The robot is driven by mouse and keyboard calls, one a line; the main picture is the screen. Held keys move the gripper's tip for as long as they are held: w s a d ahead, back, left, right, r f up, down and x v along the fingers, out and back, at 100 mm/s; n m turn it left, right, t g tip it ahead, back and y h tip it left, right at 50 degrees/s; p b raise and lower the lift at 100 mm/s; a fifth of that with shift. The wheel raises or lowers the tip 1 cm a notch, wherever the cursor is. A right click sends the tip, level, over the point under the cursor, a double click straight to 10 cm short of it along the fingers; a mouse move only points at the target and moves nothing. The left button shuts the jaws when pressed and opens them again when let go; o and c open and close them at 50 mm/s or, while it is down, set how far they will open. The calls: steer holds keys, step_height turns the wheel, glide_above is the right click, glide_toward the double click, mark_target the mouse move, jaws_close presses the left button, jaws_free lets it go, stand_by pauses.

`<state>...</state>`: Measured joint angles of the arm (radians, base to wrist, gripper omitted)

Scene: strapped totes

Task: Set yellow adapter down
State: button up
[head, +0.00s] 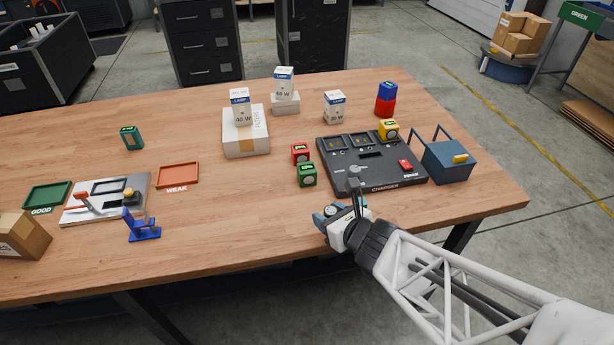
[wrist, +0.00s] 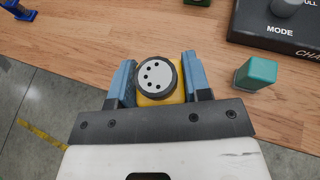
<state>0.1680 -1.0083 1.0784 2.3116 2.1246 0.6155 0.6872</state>
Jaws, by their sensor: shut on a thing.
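The yellow adapter (wrist: 145,101) is in my gripper (wrist: 157,77), with its round grey, holed face towards the wrist camera. The blue fingers are shut on its two sides. In the head view my gripper (head: 328,215) is at the table's front edge, in front of the charger. There the adapter is mostly hidden by the gripper, and I cannot tell whether it touches the table.
A teal block (wrist: 257,73) stands right of my gripper, close to the charger (head: 411,178). Green (head: 307,175) and red (head: 300,153) batteries stand left of the charger. A blue bin (head: 447,163) is at its right. Bare wood lies left of my gripper.

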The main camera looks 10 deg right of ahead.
steer(key=w, duration=0.8)
steer(key=w+f, duration=0.1)
steer(key=w, duration=0.3)
steer(key=shift+a, duration=0.3)
steer(key=shift+f, duration=1.8)
steer(key=shift+f, duration=0.15)
steer(key=o, duration=1)
steer(key=shift+c, duration=0.2)
